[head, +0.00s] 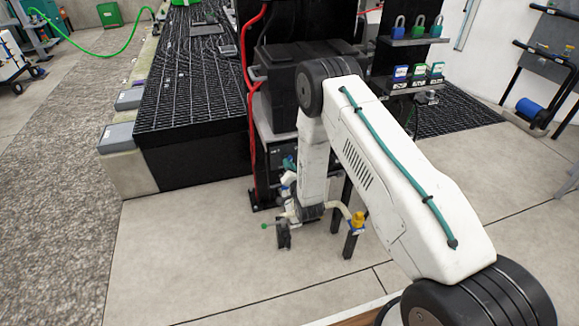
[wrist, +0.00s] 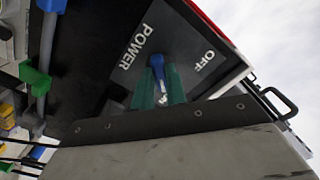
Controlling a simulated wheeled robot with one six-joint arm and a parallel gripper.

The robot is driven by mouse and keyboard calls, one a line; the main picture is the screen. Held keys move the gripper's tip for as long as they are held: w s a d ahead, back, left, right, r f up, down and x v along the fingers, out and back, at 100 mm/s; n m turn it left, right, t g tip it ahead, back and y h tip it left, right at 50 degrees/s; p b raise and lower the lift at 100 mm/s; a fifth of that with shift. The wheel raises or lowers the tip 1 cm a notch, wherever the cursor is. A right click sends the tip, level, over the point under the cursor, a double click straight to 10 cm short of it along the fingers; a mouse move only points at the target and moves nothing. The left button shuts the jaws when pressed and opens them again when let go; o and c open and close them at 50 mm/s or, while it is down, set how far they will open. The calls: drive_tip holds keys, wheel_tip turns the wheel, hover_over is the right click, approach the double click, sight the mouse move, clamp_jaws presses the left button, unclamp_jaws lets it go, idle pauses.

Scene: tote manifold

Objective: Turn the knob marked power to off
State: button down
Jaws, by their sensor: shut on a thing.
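In the wrist view a dark panel (wrist: 120,72) carries the white label POWER on the left and OFF on the right. A blue knob (wrist: 174,80) stands between the two labels. My gripper (wrist: 163,72), with green fingers, is shut on it. The fingers hide part of the knob, so I cannot tell exactly where it points. In the head view my arm reaches down to the dark front of the cabinet (head: 285,158). The knob is too small and covered to make out there.
Red hoses (head: 247,100) run down left of the cabinet. A yellow fitting (head: 357,221) stands to the right of my wrist. A black grating (head: 190,85) lies left. The floor in front is clear.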

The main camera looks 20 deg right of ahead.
drive_tip(key=shift+d+n, duration=0.1)
drive_tip(key=shift+n, duration=8.3)
drive_tip(key=c, duration=1.4)
unclamp_jaws()
drive_tip(key=shift+c, duration=0.2)
drive_tip(key=s, duration=0.7)
drive_tip(key=shift+s, duration=0.4)
